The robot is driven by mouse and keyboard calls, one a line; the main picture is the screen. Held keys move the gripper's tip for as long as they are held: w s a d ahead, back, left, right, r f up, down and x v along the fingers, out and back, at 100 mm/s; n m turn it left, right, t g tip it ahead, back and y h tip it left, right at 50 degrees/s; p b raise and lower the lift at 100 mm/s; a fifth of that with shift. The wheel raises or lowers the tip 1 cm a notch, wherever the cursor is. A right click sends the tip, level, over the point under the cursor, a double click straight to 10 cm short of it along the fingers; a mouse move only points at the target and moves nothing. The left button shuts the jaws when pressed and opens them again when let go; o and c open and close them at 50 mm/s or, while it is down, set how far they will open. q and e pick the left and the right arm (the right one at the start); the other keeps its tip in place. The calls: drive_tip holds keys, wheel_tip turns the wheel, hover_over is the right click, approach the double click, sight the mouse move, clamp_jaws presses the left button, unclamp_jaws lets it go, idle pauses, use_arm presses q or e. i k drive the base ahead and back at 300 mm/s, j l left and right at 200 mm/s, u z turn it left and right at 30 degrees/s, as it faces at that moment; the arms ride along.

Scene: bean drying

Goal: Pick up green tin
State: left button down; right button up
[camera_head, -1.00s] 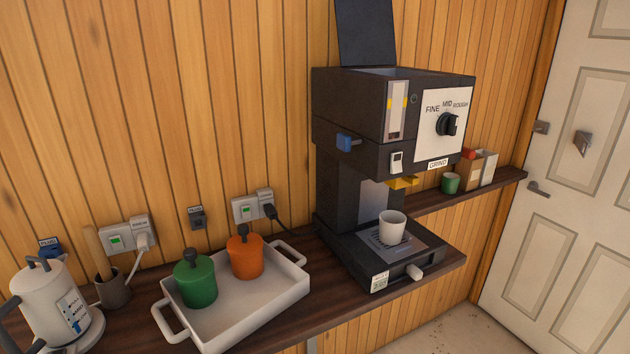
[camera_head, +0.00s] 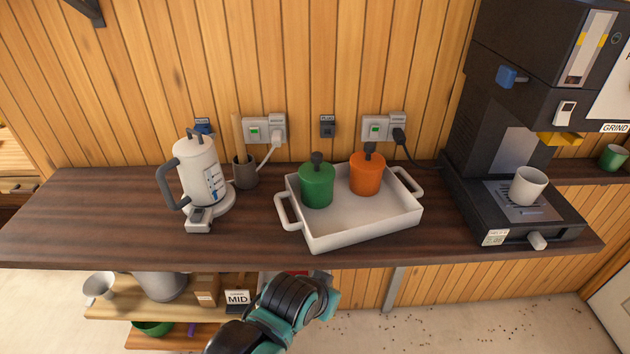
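The green tin (camera_head: 317,187) with a dark knob on its lid stands upright in the left part of a white tray (camera_head: 352,237) on the counter. An orange tin (camera_head: 367,176) stands beside it to the right in the same tray. One of my arms shows at the bottom centre, below the front edge of the counter and apart from the tin. No gripper fingers can be made out on it. My other arm is out of view.
A white kettle (camera_head: 197,172) and a dark cup with a wooden handle (camera_head: 244,172) stand left of the tray. A black grinder (camera_head: 465,130) with a white cup (camera_head: 528,186) stands to the right. The counter's left end (camera_head: 90,215) is clear. A shelf (camera_head: 125,305) is below.

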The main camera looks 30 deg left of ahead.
sight(314, 198)
drive_tip(key=k+j, duration=0.2)
drive_tip(key=j, duration=0.2)
drive_tip(key=k+j, duration=0.2)
drive_tip(key=j, duration=0.2)
drive_tip(key=k+j+z, duration=0.1)
drive_tip(key=j, duration=0.3)
drive_tip(key=i+l, duration=0.2)
drive_tip(key=i, duration=0.2)
